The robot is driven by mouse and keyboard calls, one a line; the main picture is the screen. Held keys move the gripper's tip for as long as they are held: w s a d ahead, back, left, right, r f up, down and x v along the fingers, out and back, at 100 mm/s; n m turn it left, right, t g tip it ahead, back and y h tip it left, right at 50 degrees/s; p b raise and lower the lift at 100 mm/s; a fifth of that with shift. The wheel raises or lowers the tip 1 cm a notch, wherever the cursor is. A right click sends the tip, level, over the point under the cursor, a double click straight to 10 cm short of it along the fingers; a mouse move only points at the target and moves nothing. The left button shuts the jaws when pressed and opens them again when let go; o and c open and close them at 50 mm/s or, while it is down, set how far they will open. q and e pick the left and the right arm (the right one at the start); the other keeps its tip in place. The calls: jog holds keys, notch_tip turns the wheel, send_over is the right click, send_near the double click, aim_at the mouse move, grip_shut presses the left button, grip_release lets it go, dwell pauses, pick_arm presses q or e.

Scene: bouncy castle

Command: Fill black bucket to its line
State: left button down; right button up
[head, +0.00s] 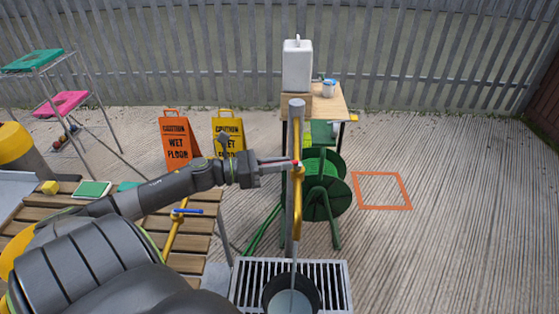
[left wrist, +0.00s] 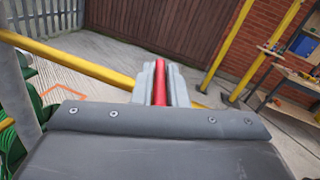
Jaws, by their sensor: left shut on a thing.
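The black bucket (head: 268,293) stands on the metal drain grate (head: 245,273), cut off by the bottom edge of the head view. Greyish water (head: 291,302) shows inside it, and a thin pale stream (head: 294,268) runs down into it from the yellow pipe (head: 298,205). I cannot make out a line in the bucket. My left gripper (head: 292,165) is at the upper part of this pipe, shut on a red tap lever. The left wrist view shows the red lever (left wrist: 160,82) between the closed fingers. My right gripper is not in view.
A second yellow pipe with a blue lever (head: 187,211) stands by the slatted wooden bench (head: 160,232). A green hose reel (head: 325,185) is just behind the tap post. Two wet-floor signs (head: 175,142) stand behind my arm. An orange square (head: 383,207) marks clear ground at right.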

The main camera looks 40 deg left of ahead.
pick_arm(q)
jog(key=c, duration=1.5)
grip_release()
jog(key=shift+s+a, duration=0.35)
jog(key=shift+s, duration=0.1)
jog(key=p+v, duration=0.2)
jog(key=v, duration=1.4)
jog(key=shift+s+a+p, duration=0.15)
jog(key=shift+p, duration=0.25)
